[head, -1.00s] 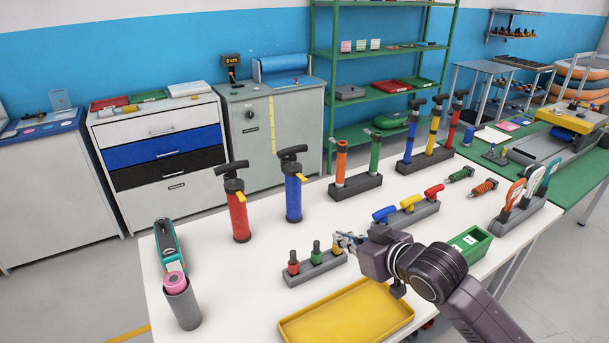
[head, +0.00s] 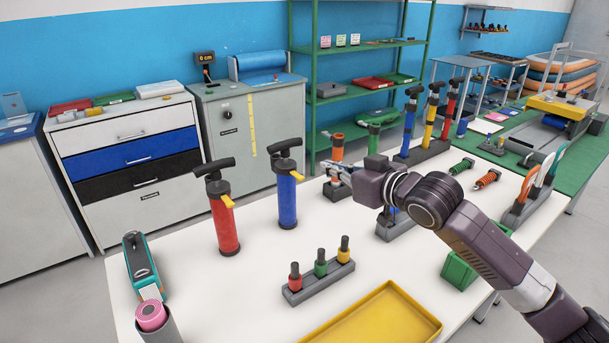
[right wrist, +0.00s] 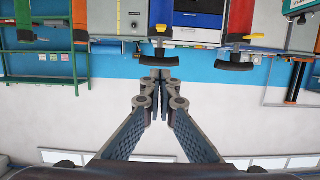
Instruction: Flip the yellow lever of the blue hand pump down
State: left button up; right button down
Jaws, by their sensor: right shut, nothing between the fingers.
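The blue hand pump (head: 287,204) stands upright on the white table with a black T-handle on top. Its yellow lever (head: 297,176) sticks out to the right near the pump's top. My right gripper (head: 330,168) is shut and empty, a short way right of the lever at about its height, apart from it. In the right wrist view, which looks upside down, the shut fingertips (right wrist: 160,76) lie in line with the blue pump (right wrist: 163,20) and its yellow lever (right wrist: 161,28). My left gripper is not in view.
A red hand pump (head: 224,228) with its own yellow lever stands left of the blue one. A rack of small red, green and yellow pieces (head: 316,284) and a yellow tray (head: 432,326) lie in front. Behind my gripper stands an orange cylinder (head: 337,150). Table between is clear.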

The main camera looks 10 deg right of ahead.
jog(key=p, duration=0.2)
send_over(297, 175)
jog(key=s+d, duration=0.1)
jog(key=s, duration=0.2)
notch_tip(297, 175, down, 2)
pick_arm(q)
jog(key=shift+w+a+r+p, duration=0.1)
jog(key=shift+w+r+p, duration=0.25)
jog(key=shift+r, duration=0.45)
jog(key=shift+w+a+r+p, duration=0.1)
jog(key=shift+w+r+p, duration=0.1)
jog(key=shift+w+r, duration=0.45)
pick_arm(e)
jog(key=shift+s+d+f, duration=0.15)
jog(key=shift+f, duration=1)
jog(key=shift+s+d+f, duration=0.15)
jog(key=shift+f, duration=1)
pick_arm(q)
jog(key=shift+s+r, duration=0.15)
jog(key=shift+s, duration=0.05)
